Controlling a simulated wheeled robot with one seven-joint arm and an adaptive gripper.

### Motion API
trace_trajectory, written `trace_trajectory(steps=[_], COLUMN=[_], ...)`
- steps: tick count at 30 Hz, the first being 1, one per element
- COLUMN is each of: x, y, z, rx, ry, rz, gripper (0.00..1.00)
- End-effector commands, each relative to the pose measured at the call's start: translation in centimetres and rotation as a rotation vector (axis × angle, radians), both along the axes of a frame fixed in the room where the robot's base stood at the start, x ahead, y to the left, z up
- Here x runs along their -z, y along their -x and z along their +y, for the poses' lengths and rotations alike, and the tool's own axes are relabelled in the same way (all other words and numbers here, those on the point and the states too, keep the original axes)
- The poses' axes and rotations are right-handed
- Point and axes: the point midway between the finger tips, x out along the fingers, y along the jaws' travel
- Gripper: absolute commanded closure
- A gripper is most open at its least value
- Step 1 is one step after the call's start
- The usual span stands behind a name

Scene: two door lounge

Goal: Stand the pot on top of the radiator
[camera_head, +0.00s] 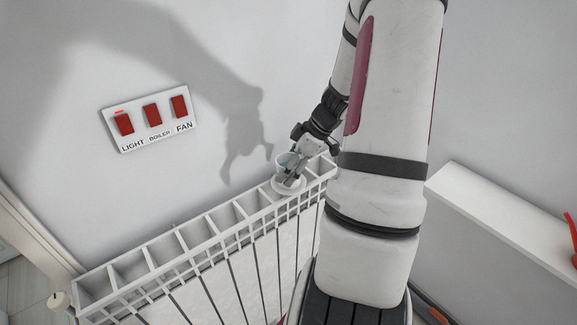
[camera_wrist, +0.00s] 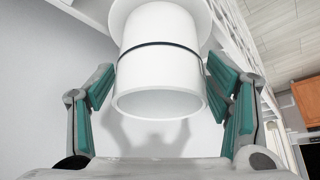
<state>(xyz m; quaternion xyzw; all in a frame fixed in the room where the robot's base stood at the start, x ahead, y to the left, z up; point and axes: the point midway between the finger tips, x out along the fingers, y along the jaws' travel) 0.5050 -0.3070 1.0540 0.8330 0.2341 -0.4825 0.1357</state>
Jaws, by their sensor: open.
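The pot is a white cylinder with a thin dark band and a wide flange or saucer at its base. In the wrist view the pot (camera_wrist: 158,68) has its open rim toward the camera. In the head view the pot's white base (camera_head: 289,188) sits on top of the white radiator (camera_head: 195,235), near its right end, and looks upright. My gripper (camera_wrist: 160,88) is open, with a green-padded finger on each side of the pot and gaps visible between pads and pot.
The radiator top has open square gaps between its bars. A switch panel (camera_head: 152,118) with red switches labelled light, boiler and fan is on the wall behind. A white ledge (camera_head: 500,215) with a red object (camera_head: 572,235) is at right. A valve knob (camera_head: 58,301) is at lower left.

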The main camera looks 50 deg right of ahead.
Motion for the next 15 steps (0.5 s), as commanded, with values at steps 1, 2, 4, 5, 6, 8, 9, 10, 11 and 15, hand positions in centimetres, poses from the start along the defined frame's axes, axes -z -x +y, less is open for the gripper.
trace_trajectory(steps=[1,2,4,5,6,8,9,10,11,15], x=[-0.3,-0.4,-1.0,-1.4,-1.9,-2.9,-3.7,-4.2,-4.8,-7.2], y=[0.0,0.1,0.3,0.5,0.7,1.2,1.6,1.9,2.1,3.4], z=[0.0,-0.1,-0.3,-0.4,-0.6,-1.0,-1.2,-1.3,-1.5,-2.2], rx=[0.0,0.0,0.001,0.0,0.001,0.003,0.003,0.001,0.003,0.002], ry=[0.001,0.002,0.002,0.004,0.005,0.006,0.006,0.006,0.007,0.005], rz=[-0.001,-0.001,-0.002,-0.002,-0.002,-0.002,-0.003,-0.002,-0.002,-0.002], gripper=[0.28,0.28,0.28,0.28,0.28,0.28,0.28,0.28,0.28,0.28])
